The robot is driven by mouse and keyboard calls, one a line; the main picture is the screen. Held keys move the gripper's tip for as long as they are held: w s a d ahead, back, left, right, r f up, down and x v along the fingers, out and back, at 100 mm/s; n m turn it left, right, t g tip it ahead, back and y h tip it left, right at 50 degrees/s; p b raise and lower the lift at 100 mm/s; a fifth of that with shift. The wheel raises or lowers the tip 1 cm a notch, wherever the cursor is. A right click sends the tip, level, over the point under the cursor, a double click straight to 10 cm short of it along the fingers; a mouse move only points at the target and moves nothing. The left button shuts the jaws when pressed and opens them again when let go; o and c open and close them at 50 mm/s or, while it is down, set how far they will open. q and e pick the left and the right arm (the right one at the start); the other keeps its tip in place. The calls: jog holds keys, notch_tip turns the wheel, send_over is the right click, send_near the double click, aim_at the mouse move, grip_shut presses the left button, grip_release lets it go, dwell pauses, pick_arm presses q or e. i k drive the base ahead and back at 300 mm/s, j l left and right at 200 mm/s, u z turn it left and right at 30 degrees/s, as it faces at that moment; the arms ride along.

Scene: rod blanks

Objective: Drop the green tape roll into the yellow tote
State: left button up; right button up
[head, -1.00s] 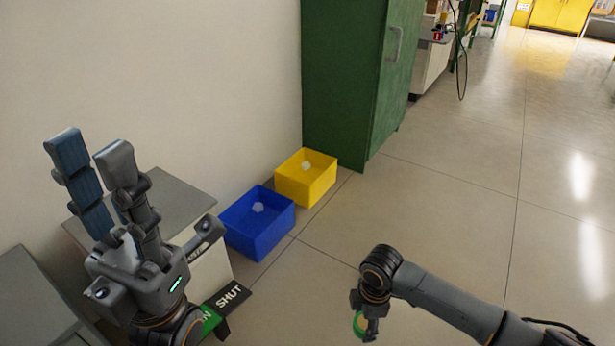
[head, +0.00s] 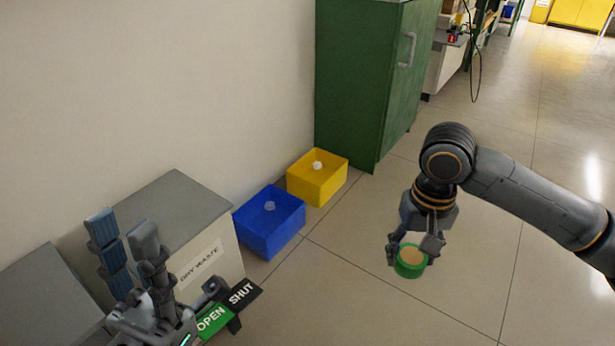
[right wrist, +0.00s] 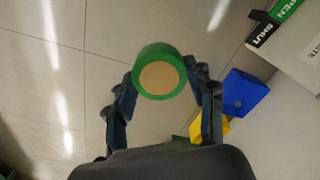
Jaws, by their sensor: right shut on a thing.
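The green tape roll (head: 410,270) has a tan centre and is held above the floor in the head view. My right gripper (head: 411,252) is shut on it, with a finger on each side; the right wrist view also shows the roll (right wrist: 160,54) between the fingertips. The yellow tote (head: 318,191) stands on the floor by the green cabinet, up and left of the right gripper and well apart from it. A small white object (head: 318,165) shows inside the tote. My left gripper (head: 118,222) is empty and open at the lower left, fingers pointing up.
A blue tote (head: 277,236) with a pale object inside stands beside the yellow one. A grey-topped white box (head: 180,208) labelled dry waste, with an OPEN/SHUT sign (head: 228,307), is at the left. The green cabinet (head: 365,90) stands behind. The floor on the right is clear.

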aim_at(322, 182)
jog(key=i+l+u, duration=0.25)
jog(key=u, duration=0.2)
jog(key=i+l+u, duration=0.4)
jog(key=i+l, duration=0.2)
jog(key=l, duration=0.15)
jog(key=i+l+u, duration=0.1)
jog(key=l, duration=0.2)
jog(key=i+l, duration=0.25)
jog(key=i+l+u, duration=0.1)
jog(key=l, duration=0.35)
jog(key=i+l, duration=0.2)
jog(key=l, duration=0.15)
jog(key=i+l+u, duration=0.1)
jog(key=l, duration=0.25)
jog(key=i+l, duration=0.2)
jog(key=i, duration=0.4)
